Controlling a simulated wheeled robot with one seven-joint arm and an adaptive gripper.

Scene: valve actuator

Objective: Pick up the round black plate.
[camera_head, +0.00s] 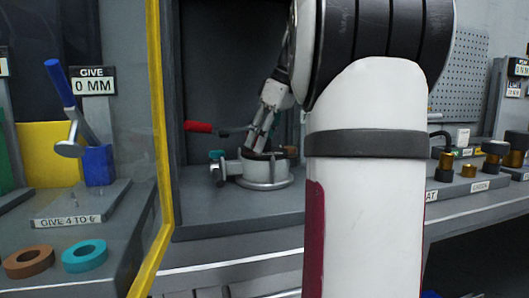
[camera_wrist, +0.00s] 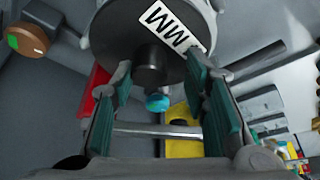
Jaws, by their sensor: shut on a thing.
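A round dark grey plate (camera_wrist: 112,30) shows at the top of the wrist view, with a black stub (camera_wrist: 150,66) at its middle. It looks like the round black plate. My gripper (camera_wrist: 158,65) has its two teal-padded fingers on either side of the stub, tips up at the plate. It is shut on the plate; the exact contact is hard to see. In the head view my gripper (camera_head: 262,130) points down at a round grey fixture (camera_head: 265,172) in the bay. I cannot make out the plate apart from it there.
A red-handled lever (camera_head: 198,127) sticks out left of my gripper. A yellow post (camera_head: 160,120) bounds the bay on the left. Brown (camera_head: 28,262) and teal (camera_head: 84,256) rings lie at the lower left. Dark-topped knobs (camera_head: 492,155) stand at the right. My arm hides the middle.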

